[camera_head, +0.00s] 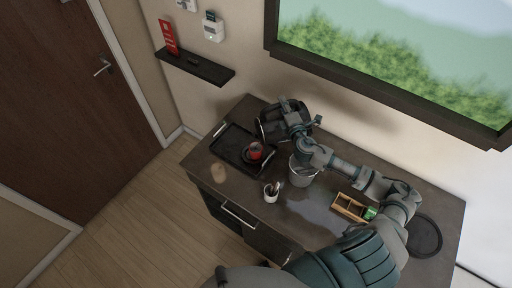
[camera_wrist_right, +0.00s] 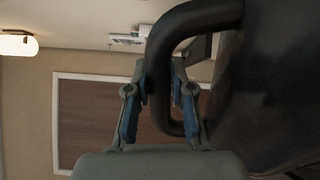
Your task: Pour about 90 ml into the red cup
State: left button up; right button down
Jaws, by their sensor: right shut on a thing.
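The red cup (camera_head: 255,150) stands on a black tray (camera_head: 229,145) at the left part of the counter. A dark kettle (camera_head: 268,126) is just above and right of the cup in the head view, beyond the tray's back edge. My right gripper (camera_head: 297,116) is at the kettle. In the right wrist view, its fingers (camera_wrist_right: 160,100) are around the black kettle handle (camera_wrist_right: 190,35), with the dark kettle body (camera_wrist_right: 265,90) at the right. The kettle looks tilted; its spout and any stream cannot be made out. My left gripper is not in view.
A metal bucket (camera_head: 302,172) stands under my right forearm. A white cup with sticks (camera_head: 271,193) is at the front edge. A wooden box (camera_head: 350,207) and a round black plate (camera_head: 424,236) lie to the right. A wall shelf (camera_head: 195,67) is beyond the counter.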

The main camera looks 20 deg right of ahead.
aim_at(301, 108)
jog(key=shift+a+r, duration=0.25)
jog(key=shift+r, duration=0.05)
jog(key=d+f+m, duration=0.2)
jog(key=d, duration=0.3)
jog(key=shift+s+f+m, duration=0.35)
jog(key=shift+f+m, duration=0.05)
jog(key=d+f+m+b, duration=0.1)
jog(key=d+b, duration=0.1)
jog(key=b, duration=0.1)
jog(key=shift+s+f, duration=0.1)
jog(key=shift+f, duration=0.25)
jog(key=shift+s+d+f+m+b, duration=0.1)
jog(key=shift+d+f+m+b, duration=0.15)
jog(key=shift+d+b, duration=0.35)
jog(key=shift+r, duration=0.15)
dwell(0.6)
